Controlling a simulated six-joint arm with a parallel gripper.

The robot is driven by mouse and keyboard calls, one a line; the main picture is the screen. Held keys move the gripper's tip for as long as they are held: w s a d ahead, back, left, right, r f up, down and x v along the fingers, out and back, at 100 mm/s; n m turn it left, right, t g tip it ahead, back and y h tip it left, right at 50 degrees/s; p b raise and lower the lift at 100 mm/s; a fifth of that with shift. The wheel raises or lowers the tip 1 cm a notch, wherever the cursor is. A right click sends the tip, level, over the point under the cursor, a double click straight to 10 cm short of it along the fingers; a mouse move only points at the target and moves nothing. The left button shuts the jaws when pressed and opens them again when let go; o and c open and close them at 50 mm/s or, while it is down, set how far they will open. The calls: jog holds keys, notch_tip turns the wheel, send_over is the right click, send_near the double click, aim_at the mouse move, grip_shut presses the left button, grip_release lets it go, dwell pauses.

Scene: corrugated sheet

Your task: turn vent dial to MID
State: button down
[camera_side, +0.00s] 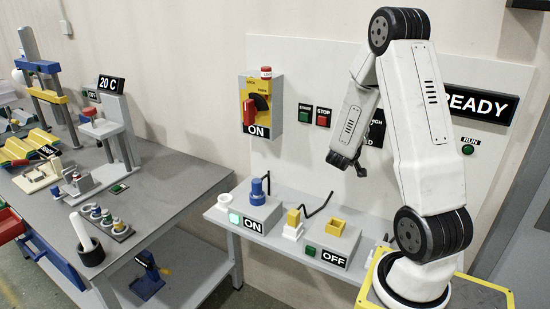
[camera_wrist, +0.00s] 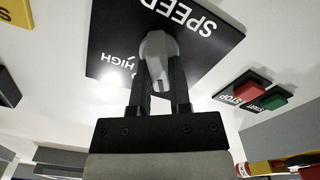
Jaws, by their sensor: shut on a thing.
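The dial is a light grey knob (camera_wrist: 155,45) on a black plate (camera_wrist: 110,40) in the wrist view. The plate reads SPEED and HIGH, upside down in that view. No MID mark shows; part of the plate is behind the knob and my fingers. My gripper (camera_wrist: 160,82) has its two dark fingers on either side of the knob and is shut on it. I cannot tell clearly which mark the knob points at. In the side view my gripper (camera_side: 347,161) is at the wall panel, and my arm hides the knob and much of the black plate (camera_side: 376,131).
Red STOP (camera_wrist: 253,88) and green START (camera_wrist: 273,101) buttons sit beside the plate. A yellow switch box (camera_side: 260,103) reading ON is farther left on the wall. Below, a shelf (camera_side: 222,218) carries ON and OFF stations. A READY sign (camera_side: 483,104) is at right.

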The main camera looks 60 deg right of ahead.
jog(key=m, duration=0.6)
jog(key=shift+s+m, duration=0.15)
jog(key=shift+m, duration=0.25)
jog(key=shift+r, duration=0.1)
jog(key=c, duration=0.6)
grip_release()
jog(key=shift+o, duration=0.2)
jog(key=shift+a, duration=0.1)
jog(key=a, duration=0.7)
jog(key=shift+a, duration=0.3)
